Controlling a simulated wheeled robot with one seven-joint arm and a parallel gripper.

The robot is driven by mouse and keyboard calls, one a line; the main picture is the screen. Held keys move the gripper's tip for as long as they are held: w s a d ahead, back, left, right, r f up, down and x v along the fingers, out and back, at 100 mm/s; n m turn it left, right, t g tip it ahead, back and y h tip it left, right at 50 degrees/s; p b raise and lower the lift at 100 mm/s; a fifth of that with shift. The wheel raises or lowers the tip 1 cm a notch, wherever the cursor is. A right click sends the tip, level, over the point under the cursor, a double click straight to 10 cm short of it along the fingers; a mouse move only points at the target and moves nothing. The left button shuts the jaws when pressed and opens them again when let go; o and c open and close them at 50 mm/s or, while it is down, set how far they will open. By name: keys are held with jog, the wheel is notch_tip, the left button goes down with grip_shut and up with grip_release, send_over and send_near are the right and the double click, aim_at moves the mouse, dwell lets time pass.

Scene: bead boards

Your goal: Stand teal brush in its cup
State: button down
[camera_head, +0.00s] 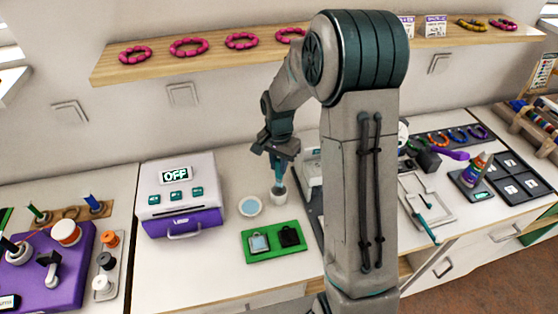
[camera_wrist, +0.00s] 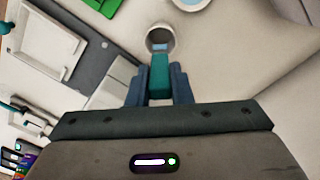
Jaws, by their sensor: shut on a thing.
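My gripper (camera_head: 278,178) points down over the counter and is shut on the teal brush. The teal brush (camera_wrist: 160,70) shows between the two blue-grey fingers in the wrist view. The small pale cup (camera_head: 279,197) stands upright directly under the fingertips, and it also shows in the wrist view (camera_wrist: 150,35). The brush's lower end, light blue, overlaps the cup's mouth in the wrist view. I cannot tell how deep it reaches. The fingers hide much of the brush in the head view.
A round dish (camera_head: 250,206) stands left of the cup, with a green tray (camera_head: 258,254) holding two small items in front. A white and purple machine (camera_head: 180,200) marked OFF stands further left. A shelf with bead rings (camera_head: 240,41) runs above. My arm hides counter to the right.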

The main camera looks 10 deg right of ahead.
aim_at(278, 178)
jog(key=shift+f+b, duration=2.3)
jog(key=shift+f, duration=0.9)
jog(key=c, duration=1.2)
grip_release()
jog(key=shift+r, duration=0.15)
notch_tip(278, 178, up, 14)
jog(key=shift+f+b, duration=0.2)
jog(key=shift+b, duration=0.35)
jog(key=s+r+n+t, duration=0.2)
jog(key=s+n, duration=0.7)
jog(key=s, duration=1.4)
jog(key=shift+r+t, duration=0.2)
jog(key=shift+t, duration=0.3)
